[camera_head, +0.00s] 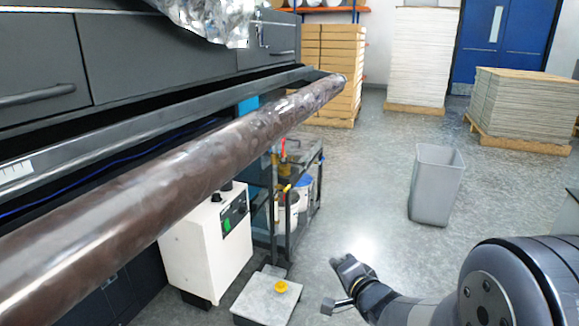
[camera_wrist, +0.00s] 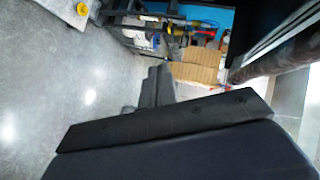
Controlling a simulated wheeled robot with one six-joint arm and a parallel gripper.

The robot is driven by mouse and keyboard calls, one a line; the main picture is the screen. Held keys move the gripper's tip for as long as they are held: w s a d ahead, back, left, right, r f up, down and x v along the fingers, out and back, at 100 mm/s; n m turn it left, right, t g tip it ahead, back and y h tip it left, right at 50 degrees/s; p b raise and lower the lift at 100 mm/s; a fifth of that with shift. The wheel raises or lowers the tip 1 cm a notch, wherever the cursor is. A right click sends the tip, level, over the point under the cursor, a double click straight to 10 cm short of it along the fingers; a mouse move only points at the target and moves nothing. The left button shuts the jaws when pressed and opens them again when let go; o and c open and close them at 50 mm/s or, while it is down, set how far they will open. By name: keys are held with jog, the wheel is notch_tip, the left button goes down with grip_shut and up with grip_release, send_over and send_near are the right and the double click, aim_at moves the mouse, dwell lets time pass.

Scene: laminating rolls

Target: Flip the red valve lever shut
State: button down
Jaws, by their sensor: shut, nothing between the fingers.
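A small red-orange upright piece (camera_head: 284,148) shows on the dark cart beyond the roll in the head view, too small to identify. My gripper (camera_head: 345,264) is over the open floor at the lower middle of the head view, apart from the cart. In the wrist view my gripper (camera_wrist: 158,78) is shut and empty, with its fingers together. The cart shows at the top of that view, blurred.
A long brown roll (camera_head: 190,170) crosses the left side along the dark machine. A white box (camera_head: 207,245), a low grey block with a yellow knob (camera_head: 281,287) and the cart (camera_head: 290,240) stand below it. A grey bin (camera_head: 436,185) stands right. Floor between is clear.

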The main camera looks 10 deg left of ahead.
jog(key=s+a+r+n+g+y+p, duration=0.1)
jog(key=a+r+g+y, duration=0.1)
jog(key=a+y, duration=0.2)
jog(key=s+a+r+n+g+y+p, duration=0.1)
jog(key=a+r+y, duration=0.2)
jog(key=a+y, duration=0.2)
jog(key=shift+a+r+n+g, duration=0.3)
jog(key=shift+a+g, duration=0.1)
jog(key=shift+a, duration=0.7)
